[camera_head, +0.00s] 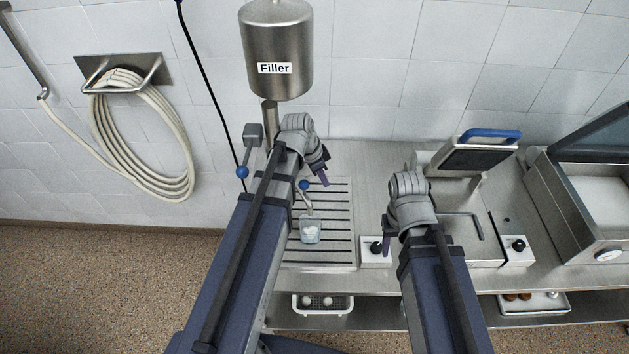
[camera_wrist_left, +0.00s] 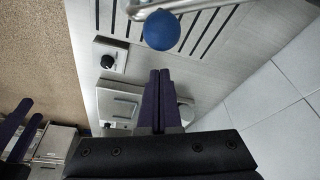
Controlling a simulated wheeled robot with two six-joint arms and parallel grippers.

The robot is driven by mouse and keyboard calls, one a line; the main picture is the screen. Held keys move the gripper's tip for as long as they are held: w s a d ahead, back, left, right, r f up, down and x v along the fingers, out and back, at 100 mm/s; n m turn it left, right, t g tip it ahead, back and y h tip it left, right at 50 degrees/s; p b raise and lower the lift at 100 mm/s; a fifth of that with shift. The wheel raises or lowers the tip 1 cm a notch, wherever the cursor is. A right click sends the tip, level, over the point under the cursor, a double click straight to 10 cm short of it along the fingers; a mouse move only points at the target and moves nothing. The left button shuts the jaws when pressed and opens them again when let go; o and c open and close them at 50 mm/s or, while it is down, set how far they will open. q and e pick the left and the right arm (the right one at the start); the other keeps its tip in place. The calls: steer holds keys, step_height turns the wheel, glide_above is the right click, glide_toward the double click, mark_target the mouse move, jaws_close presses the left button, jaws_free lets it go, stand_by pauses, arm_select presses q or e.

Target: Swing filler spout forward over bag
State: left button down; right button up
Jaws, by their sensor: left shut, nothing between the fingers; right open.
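The steel filler tank (camera_head: 276,50), labelled "Filler", hangs above the bench at the back. Its spout, with a blue ball knob (camera_head: 304,185), reaches down toward the clear bag (camera_head: 310,229) with white contents on the slatted grate. In the picture the spout's end lies at the bag's top edge. My left gripper (camera_head: 323,179) is shut and empty, just right of the knob. The left wrist view shows the blue knob (camera_wrist_left: 161,30) on its metal rod beyond my shut fingertips (camera_wrist_left: 159,74), apart from them. My right gripper (camera_head: 387,244) is open and empty, right of the grate. My left arm hides part of the filler's lower pipework.
A lever with a blue ball (camera_head: 242,172) hangs left of the filler. A sealer with a blue handle (camera_head: 490,135) and a steel chamber machine (camera_head: 590,200) stand at right. A knob box (camera_head: 375,252) sits beside the grate. A coiled hose (camera_head: 135,135) hangs on the wall.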

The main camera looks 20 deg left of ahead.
arm_select(q)
steer(key=p+v, duration=0.8)
steer(key=v, duration=0.2)
steer(key=shift+w+p, duration=0.2)
steer(key=shift+p, duration=0.2)
steer(key=shift+w, duration=0.1)
steer(key=s+d+f+n+g+y+b, duration=0.1)
steer(key=s+d+f+n+b, duration=0.1)
steer(key=s+d+f+b, duration=0.2)
steer(key=s+d+f+n+y+b, duration=0.1)
steer(key=s+d+f+b, duration=0.4)
steer(key=f+b, duration=0.6)
steer(key=s+d+f+n+g+y+b, duration=0.1)
steer(key=s+d+f+n+y+b, duration=0.1)
steer(key=f+b, duration=0.6)
steer(key=s+d+f+n, duration=0.1)
steer(key=s+d, duration=0.1)
steer(key=shift+s+d+g, duration=0.25)
steer(key=shift+d+g, duration=0.05)
